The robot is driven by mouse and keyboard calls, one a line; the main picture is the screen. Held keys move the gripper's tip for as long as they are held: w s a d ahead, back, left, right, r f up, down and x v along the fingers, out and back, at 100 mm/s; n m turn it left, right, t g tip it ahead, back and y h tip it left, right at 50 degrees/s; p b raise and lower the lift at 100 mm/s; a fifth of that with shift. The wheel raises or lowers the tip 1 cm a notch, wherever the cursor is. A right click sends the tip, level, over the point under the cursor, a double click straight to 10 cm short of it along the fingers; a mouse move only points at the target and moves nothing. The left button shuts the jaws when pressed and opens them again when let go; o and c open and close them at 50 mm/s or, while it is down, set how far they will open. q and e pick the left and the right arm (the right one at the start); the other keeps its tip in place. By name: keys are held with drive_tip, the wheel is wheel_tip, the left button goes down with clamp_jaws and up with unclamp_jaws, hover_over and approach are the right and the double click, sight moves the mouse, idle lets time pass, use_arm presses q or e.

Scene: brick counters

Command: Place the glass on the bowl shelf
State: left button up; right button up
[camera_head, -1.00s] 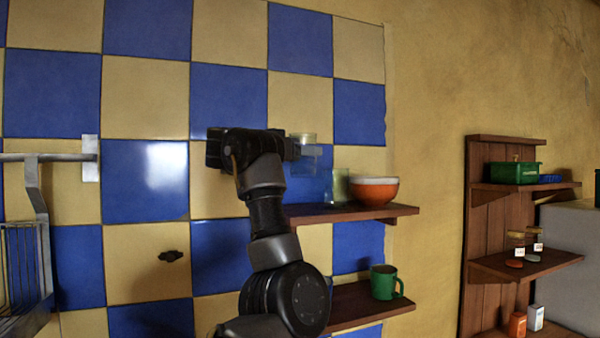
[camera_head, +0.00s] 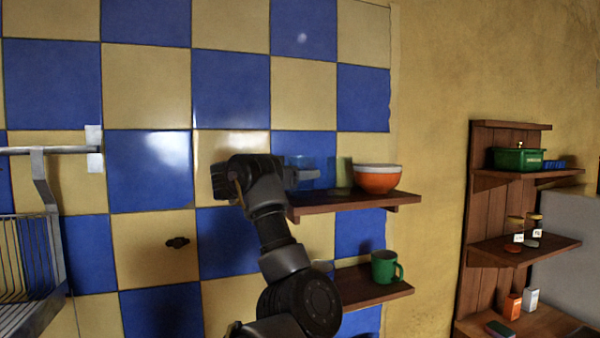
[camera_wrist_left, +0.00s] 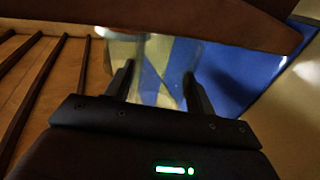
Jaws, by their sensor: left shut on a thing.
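My left gripper (camera_head: 306,177) is shut on a clear glass (camera_head: 308,165), just above the left end of the upper shelf (camera_head: 350,201). The glass is hard to make out against the blue tiles; I cannot tell whether its base touches the shelf. In the left wrist view both fingers (camera_wrist_left: 158,85) flank the glass (camera_wrist_left: 150,62). An orange bowl (camera_head: 377,180) with a white rim stands on this shelf, to the right. A second, pale greenish glass (camera_head: 342,174) stands between the bowl and my gripper. My right gripper is not in view.
A green mug (camera_head: 385,268) stands on the lower shelf (camera_head: 365,291). A metal rack (camera_head: 30,255) hangs at the left. A wooden shelf unit (camera_head: 485,215) with a green container (camera_head: 518,159) and small jars is far right. The upper shelf has little free room beside the second glass.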

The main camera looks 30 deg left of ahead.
use_arm(q)
drive_tip(key=shift+s+f+b, duration=0.1)
drive_tip(key=shift+f+b, duration=0.05)
drive_tip(key=shift+b, duration=0.2)
drive_tip(key=o, duration=1.1)
drive_tip(key=shift+r+p, duration=0.35)
drive_tip(key=shift+p, duration=0.1)
drive_tip(key=b+v, duration=1.1)
drive_tip(key=v, duration=0.1)
drive_tip(key=shift+f, duration=0.15)
